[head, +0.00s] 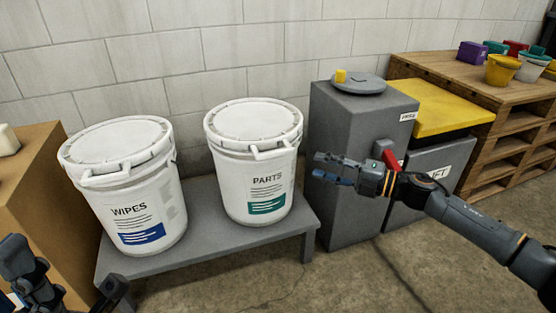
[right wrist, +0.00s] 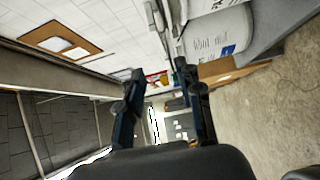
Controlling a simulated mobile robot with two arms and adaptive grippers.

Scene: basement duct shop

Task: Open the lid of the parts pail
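The parts pail (head: 250,180) is a white bucket with a green label, upright on a low grey bench. Its white lid (head: 253,118) is on and closed, with a handle-like white bar at the front right of the rim. My right gripper (head: 317,165) is to the right of this pail, in front of the grey cabinet, apart from the pail. Its fingers are spread and empty in the right wrist view (right wrist: 160,70). My left gripper (head: 66,265) is at the lower left, its fingers apart, below the wipes pail; its base is cut off.
A similar wipes pail (head: 125,200), blue-labelled and lidded, stands left of the parts pail on the bench (head: 205,245). A grey cabinet (head: 345,215) and a yellow-lidded bin (head: 435,108) stand at right. Wooden shelving (head: 455,68) holds small coloured buckets. Floor in front is clear.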

